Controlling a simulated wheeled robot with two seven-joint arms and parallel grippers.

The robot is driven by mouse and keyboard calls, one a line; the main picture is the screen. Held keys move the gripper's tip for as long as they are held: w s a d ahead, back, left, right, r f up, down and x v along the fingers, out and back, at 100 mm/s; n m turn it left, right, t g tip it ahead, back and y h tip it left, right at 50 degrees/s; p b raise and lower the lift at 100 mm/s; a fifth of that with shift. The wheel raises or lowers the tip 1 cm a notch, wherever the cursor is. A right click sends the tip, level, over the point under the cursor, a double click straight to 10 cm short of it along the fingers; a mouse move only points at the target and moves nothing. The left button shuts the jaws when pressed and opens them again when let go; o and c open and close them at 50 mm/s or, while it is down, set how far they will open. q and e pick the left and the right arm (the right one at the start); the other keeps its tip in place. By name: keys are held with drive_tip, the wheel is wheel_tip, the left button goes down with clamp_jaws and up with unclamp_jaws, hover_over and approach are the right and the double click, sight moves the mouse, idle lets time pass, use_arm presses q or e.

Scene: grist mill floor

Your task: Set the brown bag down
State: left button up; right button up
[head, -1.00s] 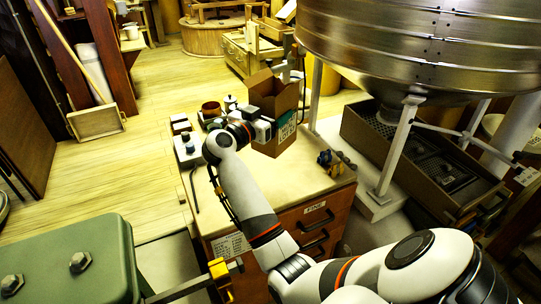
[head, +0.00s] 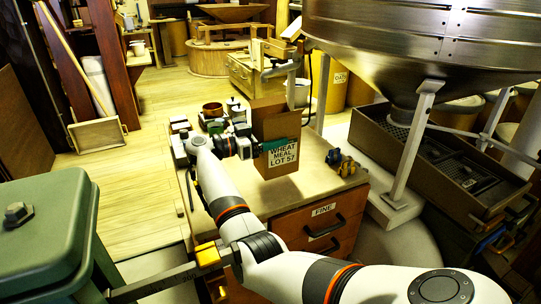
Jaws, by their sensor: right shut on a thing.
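The brown bag (head: 270,122) is an upright, open-topped paper bag with a white label reading "WHEAT MEAL LOT 57". It is over the cream top of the wooden drawer bench (head: 310,193). I cannot tell whether its base touches the top or hangs just above. My right gripper (head: 268,147) reaches it from the left side and is shut on it. My left gripper is out of view.
Blue and yellow small pieces (head: 341,162) lie right of the bag. The metal hopper (head: 425,45) overhangs at right. A green machine (head: 45,235) fills the lower left. The bench's front top is mostly clear.

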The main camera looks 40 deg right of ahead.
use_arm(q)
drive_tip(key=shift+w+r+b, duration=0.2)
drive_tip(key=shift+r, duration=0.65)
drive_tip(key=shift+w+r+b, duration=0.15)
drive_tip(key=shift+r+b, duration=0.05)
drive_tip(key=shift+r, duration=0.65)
use_arm(e)
drive_tip(key=shift+f, duration=2.1)
drive_tip(key=shift+f, duration=0.1)
drive_tip(key=o, duration=2)
drive_tip(key=shift+s, duration=0.1)
drive_tip(key=shift+c, duration=0.2)
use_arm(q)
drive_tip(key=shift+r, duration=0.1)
use_arm(e)
drive_tip(key=v, duration=0.7)
drive_tip(key=shift+a, duration=0.25)
